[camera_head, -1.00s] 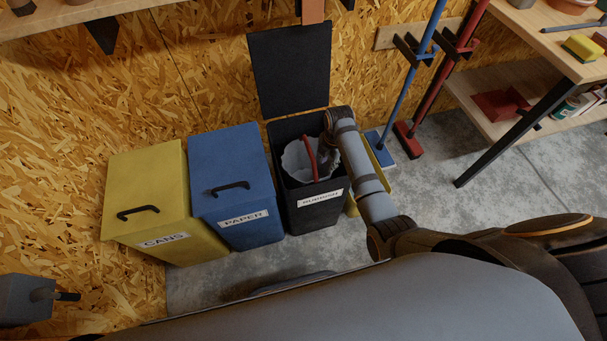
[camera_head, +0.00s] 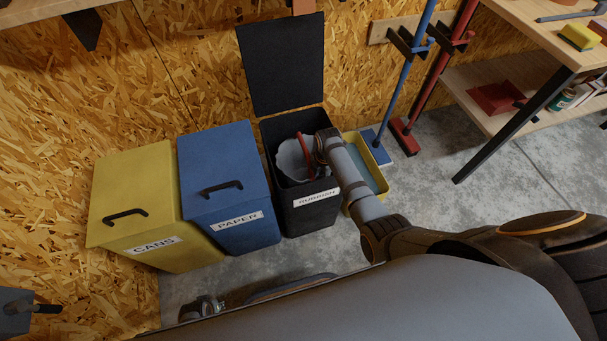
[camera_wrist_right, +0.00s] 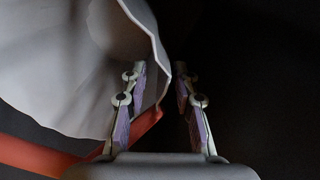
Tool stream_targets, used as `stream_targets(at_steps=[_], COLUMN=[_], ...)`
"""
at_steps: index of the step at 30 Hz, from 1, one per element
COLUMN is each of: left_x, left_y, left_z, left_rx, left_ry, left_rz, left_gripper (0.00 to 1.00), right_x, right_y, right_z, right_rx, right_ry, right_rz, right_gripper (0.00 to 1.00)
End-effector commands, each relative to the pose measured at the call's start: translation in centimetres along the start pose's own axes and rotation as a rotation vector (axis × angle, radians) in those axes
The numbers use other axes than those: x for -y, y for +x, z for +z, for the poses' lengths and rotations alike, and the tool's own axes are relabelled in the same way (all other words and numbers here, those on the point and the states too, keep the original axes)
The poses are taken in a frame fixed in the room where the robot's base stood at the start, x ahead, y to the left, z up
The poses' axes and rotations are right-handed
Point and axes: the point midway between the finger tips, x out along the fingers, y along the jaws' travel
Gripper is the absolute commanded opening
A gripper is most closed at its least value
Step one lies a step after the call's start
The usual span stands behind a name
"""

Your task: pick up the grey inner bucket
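The grey inner bucket (camera_head: 291,159), pale with a wavy rim and a red handle (camera_head: 306,150), sits inside the open black RUBBISH bin (camera_head: 312,222). My right arm reaches down into this bin, and its gripper is hidden in the head view. In the right wrist view my right gripper (camera_wrist_right: 161,78) has its fingers apart. The bucket's rim (camera_wrist_right: 150,35) reaches into the gap, with the left finger overlapping the bucket wall; contact is unclear. The red handle (camera_wrist_right: 40,155) passes beside the left finger. A small part of what looks like my left gripper (camera_head: 207,306) shows at the bottom.
The closed blue PAPER bin (camera_head: 228,170) and yellow CANS bin (camera_head: 135,185) stand left of the black bin. Its lid (camera_head: 283,65) is up against the wall. A yellow tub (camera_head: 380,183), a blue broom (camera_head: 411,70) and a red broom (camera_head: 443,72) are close on the right.

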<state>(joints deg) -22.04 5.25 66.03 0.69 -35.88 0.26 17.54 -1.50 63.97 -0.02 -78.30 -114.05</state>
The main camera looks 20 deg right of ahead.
Motion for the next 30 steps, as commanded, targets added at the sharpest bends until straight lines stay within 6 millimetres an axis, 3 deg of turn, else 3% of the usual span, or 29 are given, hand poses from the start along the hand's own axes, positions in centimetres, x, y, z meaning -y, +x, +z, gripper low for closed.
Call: stream_targets(at_steps=[6, 12, 30], left_x=[0.01, 0.01, 0.03], left_y=[-0.09, -0.08, -0.13], left_z=[-0.05, -0.04, -0.03], left_rx=[0.001, 0.000, 0.000], left_ry=[0.000, 0.000, 0.000], left_rz=[0.000, 0.000, 0.000], left_gripper=[0.40, 0.40, 0.40], right_x=[-0.03, -0.03, -0.06], right_y=[-0.01, -0.01, -0.12], right_z=[0.01, 0.01, 0.01], right_rx=[0.000, 0.000, 0.000], right_ry=[0.000, 0.000, 0.000], right_rz=[0.001, 0.000, 0.001], right_gripper=[0.28, 0.01, 0.00])
